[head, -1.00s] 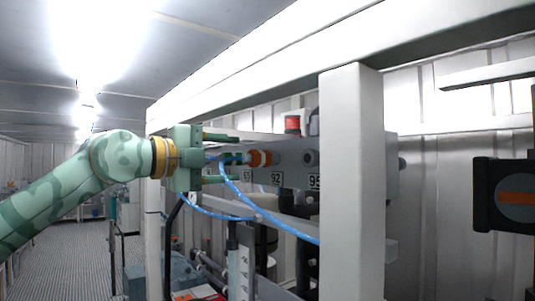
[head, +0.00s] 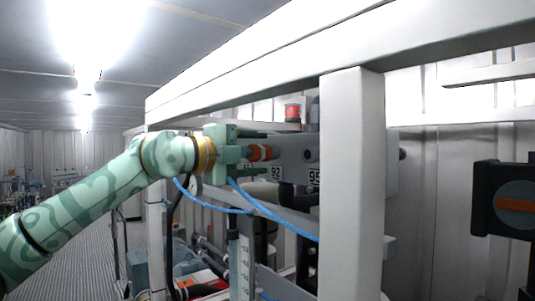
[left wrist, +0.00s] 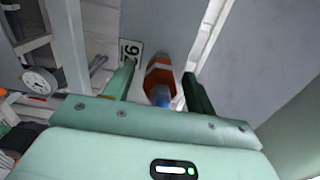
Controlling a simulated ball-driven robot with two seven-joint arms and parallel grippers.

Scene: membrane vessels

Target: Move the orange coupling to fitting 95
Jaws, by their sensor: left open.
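The orange coupling (head: 265,153) sits on the grey rail at the fitting labelled 92 (head: 276,173). A blue hose (head: 262,207) hangs below my gripper and runs to the right. My left gripper (head: 257,153) is open, with its fingers reaching alongside the coupling. In the left wrist view the coupling (left wrist: 159,72) lies between the two fingers of the gripper (left wrist: 160,69), with visible gaps and a blue end towards me. Fitting 95 (head: 311,155) is a bare round port to the right, above its label (head: 315,176). My right gripper is not in view.
A white post (head: 351,190) stands right of fitting 95, under a long white beam (head: 270,78). A red-topped part (head: 292,112) rises behind the rail. A gauge (left wrist: 39,82) shows at left in the wrist view. A dark box (head: 507,198) is at far right.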

